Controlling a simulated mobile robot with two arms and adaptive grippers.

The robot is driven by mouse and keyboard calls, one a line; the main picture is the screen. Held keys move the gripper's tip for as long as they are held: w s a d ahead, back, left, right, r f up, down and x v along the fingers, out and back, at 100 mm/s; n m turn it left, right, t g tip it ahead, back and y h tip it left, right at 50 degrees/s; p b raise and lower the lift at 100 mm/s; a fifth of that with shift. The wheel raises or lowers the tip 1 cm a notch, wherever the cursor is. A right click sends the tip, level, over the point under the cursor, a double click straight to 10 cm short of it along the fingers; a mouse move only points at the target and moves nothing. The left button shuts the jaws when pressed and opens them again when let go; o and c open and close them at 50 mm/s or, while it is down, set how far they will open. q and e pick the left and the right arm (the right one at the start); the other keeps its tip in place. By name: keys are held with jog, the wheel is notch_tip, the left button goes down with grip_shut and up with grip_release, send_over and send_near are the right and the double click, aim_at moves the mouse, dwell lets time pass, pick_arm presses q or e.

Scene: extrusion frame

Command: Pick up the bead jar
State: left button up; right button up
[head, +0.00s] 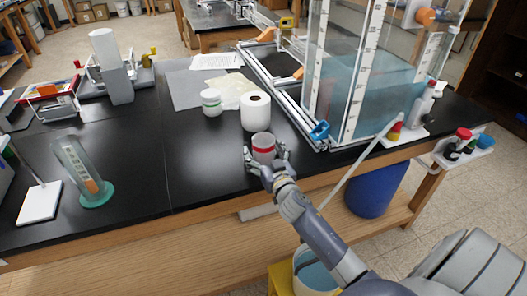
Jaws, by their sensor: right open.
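A small greyish jar with a red band (263,142) stands upright near the front edge of the black bench; it looks like the bead jar, though its contents cannot be made out. My right gripper (265,158) is open, with one finger on each side of the jar's lower part. I cannot tell whether the fingers touch it. The gripper hides the jar's base. My left gripper is not in view.
A white paper roll (255,111) stands just behind the jar, and a white tub with a green band (211,102) is behind to the left. A water tank in an extrusion frame (322,131) stands to the right.

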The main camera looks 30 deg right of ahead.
jog(key=c, duration=1.2)
jog(key=shift+r, duration=0.1)
